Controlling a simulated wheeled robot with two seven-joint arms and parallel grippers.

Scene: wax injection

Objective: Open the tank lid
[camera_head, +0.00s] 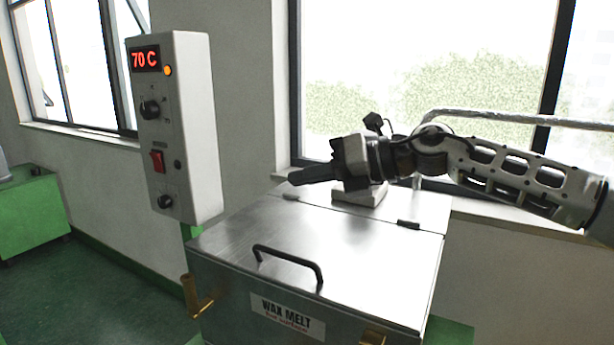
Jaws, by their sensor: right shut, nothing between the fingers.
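The wax melt tank (225,290) is a steel box at the lower middle of the head view, with a "WAX MELT" label on its front. Its flat steel lid (345,243) lies shut, with hinges along the back. A black bar handle (289,262) stands on the lid near the front edge. My right gripper (296,178) comes in from the right above the back of the lid, pointing left. It is shut and empty, behind and above the handle and apart from it. My left gripper does not show.
A grey control box (180,130) reading 70 C stands at the left behind the tank. A pale block (360,195) sits at the tank's back, below my right gripper. A silver pipe (530,118) runs behind my right arm. Brass fittings (197,298) stick out at the tank's front.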

